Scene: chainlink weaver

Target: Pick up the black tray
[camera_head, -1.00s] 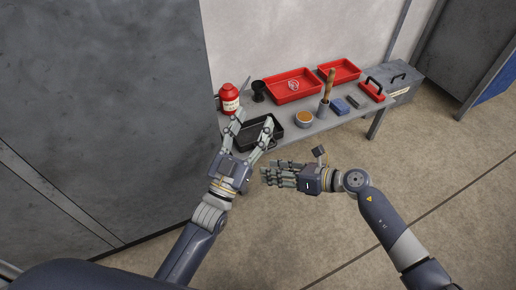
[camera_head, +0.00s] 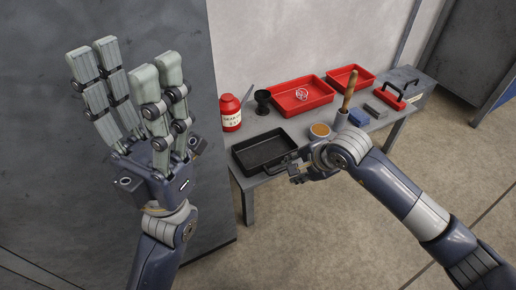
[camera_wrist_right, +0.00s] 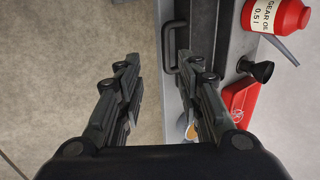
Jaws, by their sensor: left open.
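The black tray (camera_head: 260,151) lies flat on the left end of the grey workbench, shallow and empty. In the right wrist view part of it (camera_wrist_right: 204,35) shows, with a dark loop like a handle on its side. My left gripper (camera_head: 125,68) is raised high at the left, close to the head camera, fingers spread, empty and clear of the tray. My right gripper (camera_head: 294,172) is beside the tray's right end; in the right wrist view its fingers (camera_wrist_right: 165,75) are apart with nothing between them. Whether it touches the tray cannot be told.
Red trays (camera_head: 318,104) are farther back. A brown-topped pot (camera_head: 319,130), a holder with a wooden handle (camera_head: 349,88) and a blue block (camera_head: 358,118) stand to the right.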

